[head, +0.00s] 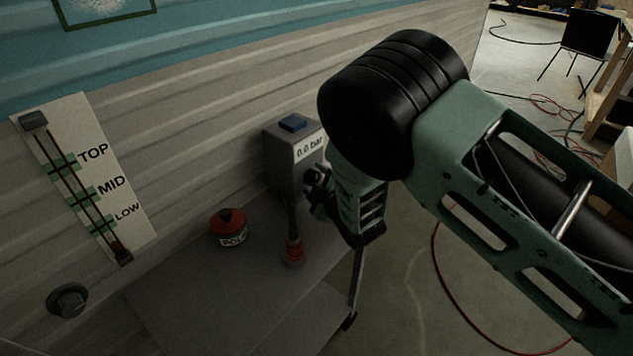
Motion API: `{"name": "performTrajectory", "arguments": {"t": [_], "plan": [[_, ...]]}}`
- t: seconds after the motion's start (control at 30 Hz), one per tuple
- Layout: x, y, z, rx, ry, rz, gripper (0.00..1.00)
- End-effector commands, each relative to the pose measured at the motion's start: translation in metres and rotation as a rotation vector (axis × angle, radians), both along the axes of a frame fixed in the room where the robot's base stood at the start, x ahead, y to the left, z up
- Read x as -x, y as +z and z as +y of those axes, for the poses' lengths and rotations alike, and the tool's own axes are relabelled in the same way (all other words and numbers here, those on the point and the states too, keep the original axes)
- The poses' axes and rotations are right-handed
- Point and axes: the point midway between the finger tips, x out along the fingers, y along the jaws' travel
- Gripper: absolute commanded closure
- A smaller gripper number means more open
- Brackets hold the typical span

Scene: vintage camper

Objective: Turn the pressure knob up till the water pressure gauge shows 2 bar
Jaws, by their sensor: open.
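A grey box (283,160) stands against the wall at the back of the shelf, with a gauge display (309,146) that reads 0.0 bar. My gripper (318,190) is at the box's right front, just below the display. It is open, but its fingertips are small, dark and partly hidden by its own body. I cannot tell whether they touch anything. No knob can be made out clearly on the box; my gripper covers part of its front. A round dark knob (68,300) sits on the wall at the lower left, far from my gripper.
A red can (229,228) and a green-and-red item (293,247) stand on the grey shelf (190,290). A TOP/MID/LOW slider panel (128,205) is on the wall. Open floor lies to the right, with a red hose (450,300).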

Motion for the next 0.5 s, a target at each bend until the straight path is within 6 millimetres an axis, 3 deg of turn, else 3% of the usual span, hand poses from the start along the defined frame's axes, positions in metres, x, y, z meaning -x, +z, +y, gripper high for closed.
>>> {"name": "performTrajectory", "arguments": {"t": [0.23,0.4,0.5], "plan": [[-0.0003,-0.0001,0.0001,0.000,0.000,0.000,0.45],[-0.0002,0.0001,0.0001,0.000,0.000,0.000,0.86],[-0.0002,0.0001,0.0001,-0.001,0.000,0.000,0.86]]}}
